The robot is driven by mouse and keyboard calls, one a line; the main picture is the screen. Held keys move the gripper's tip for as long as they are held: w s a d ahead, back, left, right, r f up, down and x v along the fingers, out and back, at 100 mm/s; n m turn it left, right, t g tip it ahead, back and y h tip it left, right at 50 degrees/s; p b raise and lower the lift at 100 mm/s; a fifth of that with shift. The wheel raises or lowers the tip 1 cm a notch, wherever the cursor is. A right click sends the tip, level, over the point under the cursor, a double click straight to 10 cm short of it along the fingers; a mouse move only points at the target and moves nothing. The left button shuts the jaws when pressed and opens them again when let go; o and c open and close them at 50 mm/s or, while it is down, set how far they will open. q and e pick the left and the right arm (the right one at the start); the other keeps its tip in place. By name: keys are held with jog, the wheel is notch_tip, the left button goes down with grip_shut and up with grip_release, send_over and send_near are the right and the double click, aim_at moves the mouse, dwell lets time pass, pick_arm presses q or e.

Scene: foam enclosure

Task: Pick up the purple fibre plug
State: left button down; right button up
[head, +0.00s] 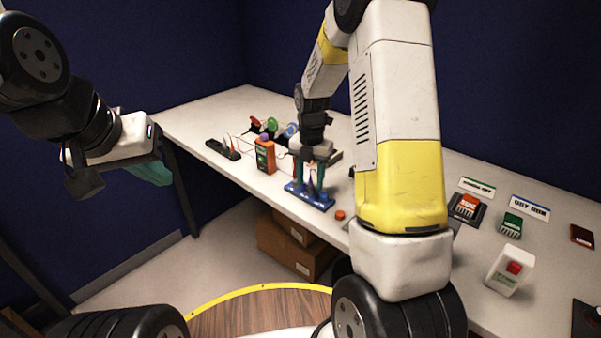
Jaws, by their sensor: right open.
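My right gripper (314,177) points down over a blue rack (318,203) near the table's front edge. Its teal fingers are apart, on either side of a small dark, purplish upright piece (312,186) in the rack. This may be the purple fibre plug, but it is too small and too covered to be sure. I cannot tell whether the fingers touch it. My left gripper (152,172) is off the table's left end, with teal fingers partly seen; its opening cannot be made out.
An orange handheld meter (265,157) stands left of the rack. Behind it are red, green and blue spools (271,126), and a black strip (222,149) lies further left. An orange cap (340,215) lies right of the rack. Labelled blocks and a white switch box (508,272) are at the right.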

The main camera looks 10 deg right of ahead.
grip_shut()
jog(key=shift+r, duration=0.1)
dwell(0.3)
